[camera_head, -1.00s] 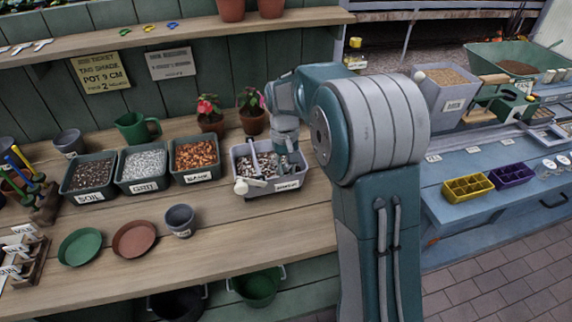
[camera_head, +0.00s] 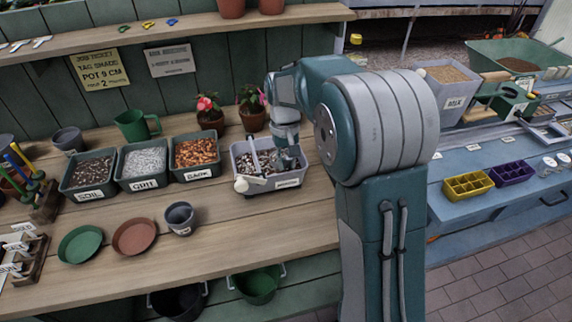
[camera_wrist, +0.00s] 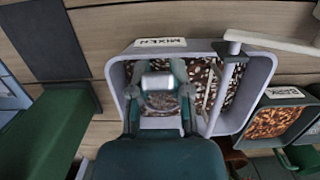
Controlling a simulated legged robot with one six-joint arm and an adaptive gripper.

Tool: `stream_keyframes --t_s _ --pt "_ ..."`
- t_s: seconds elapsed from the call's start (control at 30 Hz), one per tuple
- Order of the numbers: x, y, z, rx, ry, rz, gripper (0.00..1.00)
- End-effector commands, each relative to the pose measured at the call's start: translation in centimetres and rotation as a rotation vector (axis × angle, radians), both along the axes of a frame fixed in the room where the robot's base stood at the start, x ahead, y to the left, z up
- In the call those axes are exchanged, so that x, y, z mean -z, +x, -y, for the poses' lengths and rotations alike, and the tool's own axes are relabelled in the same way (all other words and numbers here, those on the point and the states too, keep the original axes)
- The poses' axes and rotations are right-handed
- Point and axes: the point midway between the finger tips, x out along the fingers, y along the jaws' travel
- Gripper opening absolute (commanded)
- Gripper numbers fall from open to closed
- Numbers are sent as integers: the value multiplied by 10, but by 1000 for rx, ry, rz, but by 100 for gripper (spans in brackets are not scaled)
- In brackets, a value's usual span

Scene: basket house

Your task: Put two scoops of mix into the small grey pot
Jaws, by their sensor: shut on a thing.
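The grey tub of mix (camera_head: 256,192) stands on the wooden bench, with brown and white bits inside; it also shows in the wrist view (camera_wrist: 115,78). My gripper (camera_head: 288,160) is down in the right part of the tub. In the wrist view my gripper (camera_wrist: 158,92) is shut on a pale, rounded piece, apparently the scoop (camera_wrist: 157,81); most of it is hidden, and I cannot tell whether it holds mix. The small grey pot (camera_head: 180,219) stands upright on the bench, left of and nearer than the tub, apart from my gripper.
A pale-ended rod (camera_head: 243,185) leans over the tub's left rim. Tubs of soil (camera_head: 88,195), grit (camera_head: 142,184) and bark (camera_head: 198,175) stand to the left. Green (camera_head: 80,245) and brown (camera_head: 134,237) saucers lie beside the small pot.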

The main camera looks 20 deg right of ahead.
Motion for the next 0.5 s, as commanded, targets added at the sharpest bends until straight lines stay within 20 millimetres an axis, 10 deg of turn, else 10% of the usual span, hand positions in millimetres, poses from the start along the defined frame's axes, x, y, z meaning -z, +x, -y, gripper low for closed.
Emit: stream_keyframes --t_s 0.5 --pt "-47 -1 0 0 0 49 0"
